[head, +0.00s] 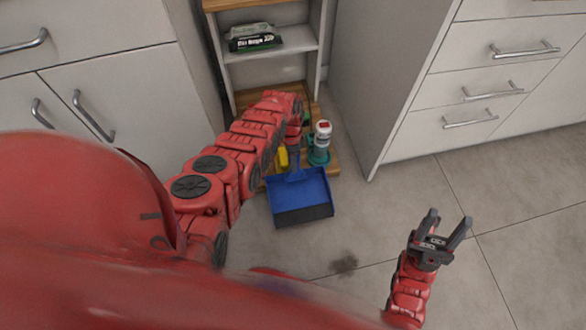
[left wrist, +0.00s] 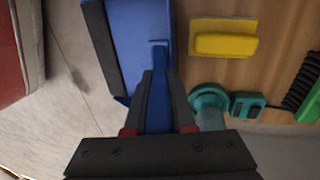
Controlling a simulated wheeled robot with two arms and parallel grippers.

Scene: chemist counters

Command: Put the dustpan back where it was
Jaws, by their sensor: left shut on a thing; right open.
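The blue dustpan (head: 301,190) is at the front edge of the low wooden board, its pan over the grey floor. It also shows in the left wrist view (left wrist: 138,40), with its handle running down between the fingers. My left gripper (left wrist: 160,85) is shut on that handle. In the head view my left gripper (head: 293,160) is at the handle, partly hidden by my arm. My right gripper (head: 449,216) is open and empty over the floor at the lower right. I cannot tell whether the pan touches the floor or the board.
The wooden board (head: 331,171) holds a yellow item (head: 283,157), a white bottle (head: 322,136) and a teal item (head: 319,157). Cabinets flank the shelf. A dark stain (head: 345,264) marks the open floor.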

